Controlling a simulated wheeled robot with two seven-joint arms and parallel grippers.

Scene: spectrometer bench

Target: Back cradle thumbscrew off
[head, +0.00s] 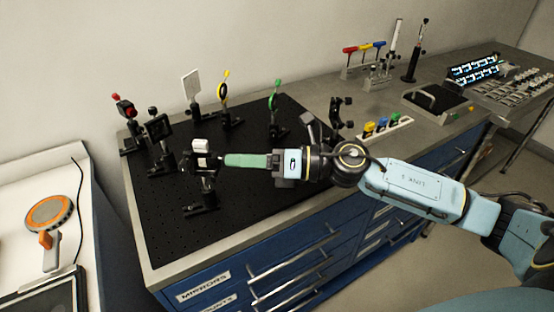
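A black cradle mount (204,168) with a white block (200,145) on top stands on the left part of the black perforated board. A second black mount (159,130) stands just behind it to the left. I cannot tell which is the back cradle, and no thumbscrew can be made out clearly. My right gripper (226,160) reaches in from the right, with its green fingers pointing left at the white-topped mount. The fingertips are beside the mount's right side; whether they touch a small part there is unclear. The fingers overlap edge-on, so their opening is hidden. My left gripper is out of view.
The black board (265,205) also carries a red-topped mount (124,108), a white card (191,84), a yellow ring mount (223,92) and a green ring mount (274,95). A tray with coloured pieces (385,128) lies right.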

